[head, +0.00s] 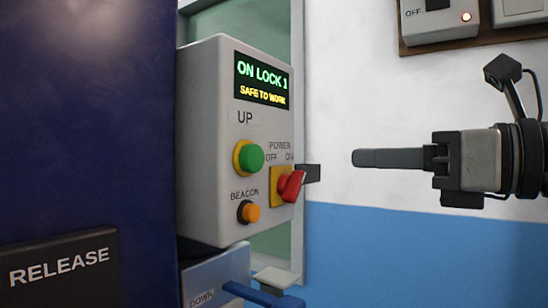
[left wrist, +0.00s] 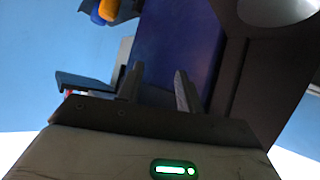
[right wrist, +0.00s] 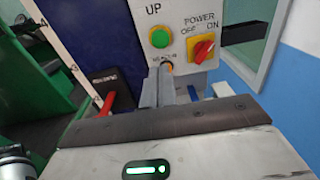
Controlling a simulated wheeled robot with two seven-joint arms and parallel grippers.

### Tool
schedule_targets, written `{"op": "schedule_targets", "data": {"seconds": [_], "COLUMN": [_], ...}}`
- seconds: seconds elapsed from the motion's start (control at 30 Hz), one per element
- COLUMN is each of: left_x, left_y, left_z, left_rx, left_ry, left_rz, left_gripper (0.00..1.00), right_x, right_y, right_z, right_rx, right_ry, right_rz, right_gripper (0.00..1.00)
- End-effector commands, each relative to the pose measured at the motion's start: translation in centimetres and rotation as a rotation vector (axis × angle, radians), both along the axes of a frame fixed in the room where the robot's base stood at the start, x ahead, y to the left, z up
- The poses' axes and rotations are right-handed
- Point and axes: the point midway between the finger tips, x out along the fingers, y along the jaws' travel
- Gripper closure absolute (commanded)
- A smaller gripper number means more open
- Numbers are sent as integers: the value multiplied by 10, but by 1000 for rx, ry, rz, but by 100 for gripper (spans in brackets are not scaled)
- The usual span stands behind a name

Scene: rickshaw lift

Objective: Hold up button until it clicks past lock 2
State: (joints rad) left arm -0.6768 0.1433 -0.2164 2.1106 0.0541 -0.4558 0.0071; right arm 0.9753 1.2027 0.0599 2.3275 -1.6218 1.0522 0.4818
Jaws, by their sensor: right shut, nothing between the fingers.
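The grey control box (head: 215,130) stands left of centre in the head view. Its display (head: 262,80) reads "ON LOCK 1" and "SAFE TO WORK". The green UP button (head: 250,157) sits in a yellow collar below it and also shows in the right wrist view (right wrist: 159,37). My right gripper (head: 356,158) is shut and empty, to the right of the box and apart from the button in the picture. In the right wrist view its fingers (right wrist: 165,66) show below the button. My left gripper (left wrist: 157,70) shows only in its wrist view, with its fingers apart and nothing between them.
The red power switch (head: 290,185) and the orange beacon button (head: 248,212) are on the same panel. A dark blue post (head: 85,120) with a RELEASE plate (head: 65,270) fills the left. A wall-mounted switch box (head: 437,20) is at upper right.

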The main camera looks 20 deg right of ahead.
Motion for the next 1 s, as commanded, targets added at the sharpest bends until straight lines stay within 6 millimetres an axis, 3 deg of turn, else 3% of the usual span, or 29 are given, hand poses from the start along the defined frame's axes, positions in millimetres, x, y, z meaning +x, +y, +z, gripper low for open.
{"op": "schedule_targets", "data": {"seconds": [0.33,0.8,1.0], "left_x": [1,-4,-3], "left_y": [1,8,11], "left_z": [14,29,31], "left_rx": [11,62,68], "left_ry": [-4,22,25], "left_rz": [-3,-11,-5], "left_gripper": [64,64,64], "right_x": [14,90,108], "right_y": [11,68,81], "right_z": [3,3,-1], "right_rx": [3,4,2], "right_ry": [3,4,4], "right_rz": [8,8,7], "right_gripper": [100,100,100]}}
